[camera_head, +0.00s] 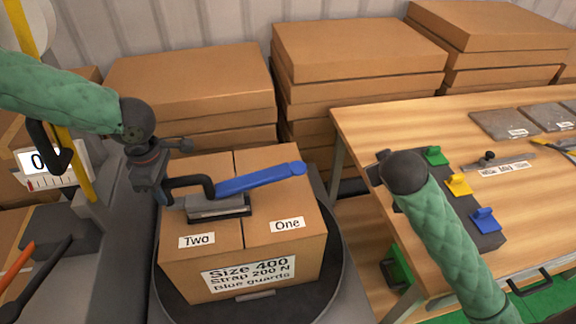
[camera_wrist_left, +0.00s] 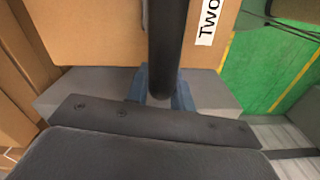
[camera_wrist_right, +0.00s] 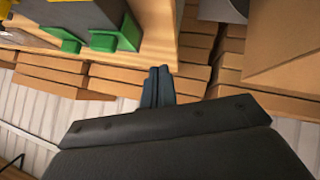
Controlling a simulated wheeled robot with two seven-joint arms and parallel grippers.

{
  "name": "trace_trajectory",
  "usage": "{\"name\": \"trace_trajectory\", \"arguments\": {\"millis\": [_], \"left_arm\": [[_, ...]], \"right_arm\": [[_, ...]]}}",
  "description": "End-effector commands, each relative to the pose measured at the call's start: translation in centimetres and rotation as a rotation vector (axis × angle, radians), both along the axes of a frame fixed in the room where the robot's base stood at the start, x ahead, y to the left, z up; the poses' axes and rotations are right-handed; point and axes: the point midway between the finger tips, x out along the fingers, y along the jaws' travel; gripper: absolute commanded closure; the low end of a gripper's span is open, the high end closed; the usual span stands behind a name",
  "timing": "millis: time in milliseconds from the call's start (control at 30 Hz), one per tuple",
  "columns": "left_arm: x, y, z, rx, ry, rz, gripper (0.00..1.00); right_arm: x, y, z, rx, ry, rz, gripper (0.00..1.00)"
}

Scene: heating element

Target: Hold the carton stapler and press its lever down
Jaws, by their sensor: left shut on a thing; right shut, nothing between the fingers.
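The carton stapler (camera_head: 218,206) rests on top of the cardboard carton (camera_head: 285,255), across its centre seam. Its blue lever (camera_head: 262,178) slopes up to the right. My left gripper (camera_head: 166,196) is at the stapler's left end, shut on its black handle (camera_head: 188,182). In the left wrist view the handle (camera_wrist_left: 165,50) runs between the blue-grey fingers. My right gripper's shut, empty fingers (camera_wrist_right: 157,86) show in the right wrist view. In the head view the right arm is right of the carton, over the table's left edge, apart from the lever.
The carton sits on a dark round turntable (camera_head: 335,275). The wooden table (camera_head: 400,118) at right carries green, yellow and blue pieces (camera_head: 485,220) on a dark board. Flat cardboard boxes (camera_head: 355,50) are stacked behind. A scale display (camera_head: 40,162) stands at left.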

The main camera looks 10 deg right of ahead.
Motion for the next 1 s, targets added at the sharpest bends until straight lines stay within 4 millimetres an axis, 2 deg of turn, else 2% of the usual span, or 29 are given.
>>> {"name": "trace_trajectory", "arguments": {"millis": [33, 300, 400, 533, 733, 867, 1000], "left_arm": [[0.0, 0.0, 0.0, 0.000, 0.000, -0.001, 1.00], [0.0, 0.0, 0.0, 0.000, 0.000, -0.001, 1.00], [0.0, 0.0, 0.0, 0.000, 0.000, -0.001, 1.00], [0.0, 0.0, 0.0, 0.000, 0.000, -0.001, 1.00], [0.0, 0.0, 0.0, 0.000, 0.000, -0.001, 1.00], [0.0, 0.0, 0.0, 0.000, 0.001, -0.001, 1.00], [0.0, 0.0, 0.0, 0.000, 0.001, -0.001, 1.00]], "right_arm": [[1.0, -0.8, 2.0, -0.029, -0.035, 0.009, 1.00], [4.9, -3.6, 11.5, -0.165, -0.182, 0.058, 1.00], [5.9, -4.0, 14.7, -0.209, -0.223, 0.086, 1.00], [7.0, -3.7, 18.1, -0.257, -0.254, 0.146, 1.00], [8.4, -0.8, 20.8, -0.306, -0.243, 0.301, 1.00], [9.0, 2.4, 21.2, -0.323, -0.206, 0.445, 1.00], [9.2, 6.5, 20.8, -0.336, -0.151, 0.624, 1.00]]}}
